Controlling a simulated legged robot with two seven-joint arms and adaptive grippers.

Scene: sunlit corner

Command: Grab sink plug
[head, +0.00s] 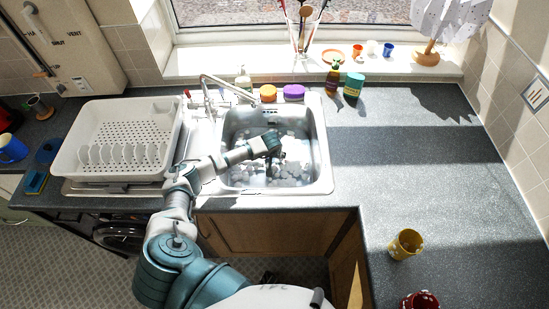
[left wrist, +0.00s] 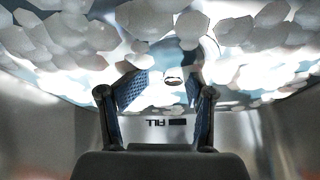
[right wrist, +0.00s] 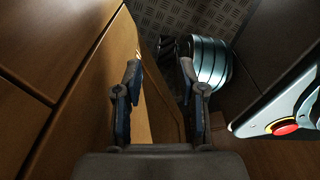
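The steel sink (head: 322,160) holds water covered with pale foam clumps (head: 296,150). My left gripper (head: 272,170) reaches down into the sink, low among the foam. In the left wrist view its two fingers (left wrist: 166,92) are apart, with nothing gripped between them. A small dark-rimmed ring or disc (left wrist: 174,80) shows between and beyond the fingertips; it may be the sink plug, but I cannot tell for sure. No plug is clear in the head view. My right gripper (right wrist: 160,72) is open and empty, low beside wooden cupboard doors (right wrist: 80,70).
The tap (head: 215,90) rises at the sink's back left. A white dish rack (head: 120,140) stands left of the sink. Bottles, an orange tub (head: 268,92) and a purple tub (head: 294,92) line the back edge. A yellow cup (head: 405,244) stands on the right worktop, otherwise mostly clear.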

